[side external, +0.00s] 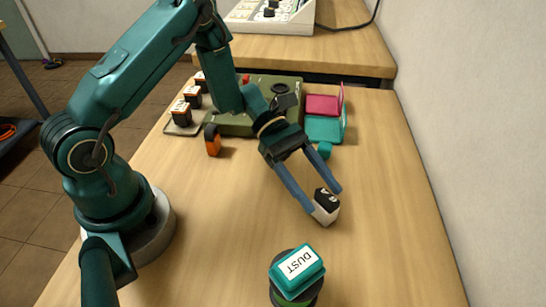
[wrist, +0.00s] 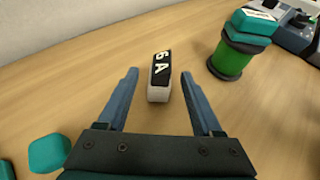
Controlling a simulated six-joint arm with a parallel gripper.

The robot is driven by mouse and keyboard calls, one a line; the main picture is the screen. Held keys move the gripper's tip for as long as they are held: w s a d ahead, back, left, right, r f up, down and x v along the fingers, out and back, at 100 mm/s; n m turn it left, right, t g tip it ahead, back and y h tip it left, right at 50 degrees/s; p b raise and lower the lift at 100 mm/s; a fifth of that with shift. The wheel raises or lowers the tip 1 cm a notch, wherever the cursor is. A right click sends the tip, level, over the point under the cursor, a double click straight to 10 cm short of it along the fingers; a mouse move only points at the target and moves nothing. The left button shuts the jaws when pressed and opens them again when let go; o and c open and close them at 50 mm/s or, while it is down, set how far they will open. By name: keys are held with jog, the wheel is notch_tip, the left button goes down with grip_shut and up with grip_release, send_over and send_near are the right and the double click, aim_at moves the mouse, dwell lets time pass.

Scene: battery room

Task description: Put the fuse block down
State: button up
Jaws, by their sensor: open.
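The fuse block (side external: 326,206) is a small white block with a black top and white lettering, standing on the wooden table (side external: 390,230). In the wrist view the fuse block (wrist: 160,85) stands upright, its top reading something like "6 A". My gripper (side external: 323,198) is open, its two blue-grey fingers to either side of the block. In the wrist view a gap shows between the block and each finger of my gripper (wrist: 160,74). The block looks to rest on the table, though its underside is hidden.
A teal-lidded "DUST" canister (side external: 297,266) stands at the front. Behind my gripper are an olive panel (side external: 235,124), an orange-black piece (side external: 212,140), a tray of fuse blocks (side external: 182,129) and an open teal-pink case (side external: 325,129). A wall (side external: 470,110) bounds the right; table right of the block is clear.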

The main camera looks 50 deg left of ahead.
jog(key=v, duration=0.6)
jog(key=shift+s+r, duration=0.1)
jog(key=shift+r, duration=0.2)
jog(key=s+a+r+m+t+y, duration=0.2)
jog(key=s+r+m+y, duration=0.3)
jog(key=m, duration=0.4)
jog(key=s+a+r+m+t+y, duration=0.3)
jog(key=s+r+m+y, duration=0.2)
jog(key=s+m+y, duration=0.2)
jog(key=shift+s+r+m+t+y, duration=0.3)
jog(key=shift+m+y, duration=0.4)
jog(key=shift+m, duration=0.3)
